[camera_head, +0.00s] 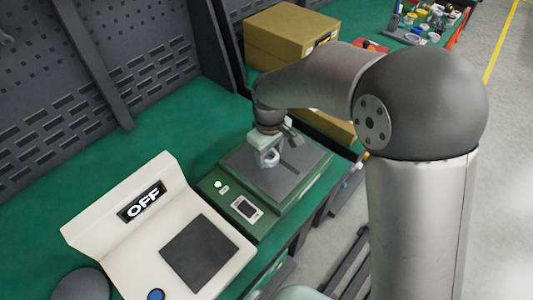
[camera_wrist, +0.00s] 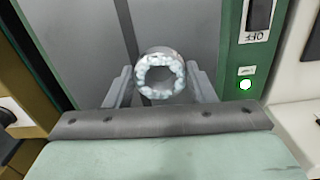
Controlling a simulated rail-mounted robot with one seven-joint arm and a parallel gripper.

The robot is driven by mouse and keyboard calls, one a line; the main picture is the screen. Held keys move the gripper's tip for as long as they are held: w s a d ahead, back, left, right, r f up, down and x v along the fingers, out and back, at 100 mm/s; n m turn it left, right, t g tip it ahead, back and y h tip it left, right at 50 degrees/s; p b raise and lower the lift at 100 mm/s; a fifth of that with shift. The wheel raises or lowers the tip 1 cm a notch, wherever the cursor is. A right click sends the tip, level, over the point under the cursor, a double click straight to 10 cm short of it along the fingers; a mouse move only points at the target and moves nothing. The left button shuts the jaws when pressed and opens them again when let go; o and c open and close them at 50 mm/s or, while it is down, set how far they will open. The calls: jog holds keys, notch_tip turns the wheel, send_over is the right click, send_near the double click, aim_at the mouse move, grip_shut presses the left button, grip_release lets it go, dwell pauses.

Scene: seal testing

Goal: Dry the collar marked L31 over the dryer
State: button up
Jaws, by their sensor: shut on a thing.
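My gripper (camera_head: 268,153) is shut on a pale ring-shaped collar (camera_wrist: 178,72), one finger on each side of it in the wrist view. The collar's face carries white and bluish specks around its hole. No L31 mark is readable on it. In the head view the collar is small and partly hidden by the fingers, over the grey plate of a green unit (camera_head: 213,190). I cannot tell its exact height above the plate. A beige unit (camera_head: 110,222) stands to the left, its display reading OFF. I cannot tell which unit is the dryer.
The green unit has a lit green lamp (camera_head: 218,184) and a small dark display (camera_head: 247,207). The beige unit has a dark square pad (camera_head: 199,253) and a blue button (camera_head: 156,295). A cardboard box (camera_head: 285,32) stands behind. Green bench top (camera_head: 150,120) is clear at left.

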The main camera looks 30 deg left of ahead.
jog(key=shift+w+d+p, duration=0.2)
jog(key=shift+w+d, duration=0.05)
jog(key=shift+w, duration=1.05)
jog(key=shift+w+d+p, duration=0.2)
jog(key=shift+w+d, duration=0.1)
jog(key=shift+w, duration=1.05)
jog(key=shift+w+d+p, duration=0.2)
jog(key=shift+w+d, duration=0.05)
jog(key=shift+w, duration=1.05)
notch_tip(320, 180, up, 9)
jog(key=p, duration=0.5)
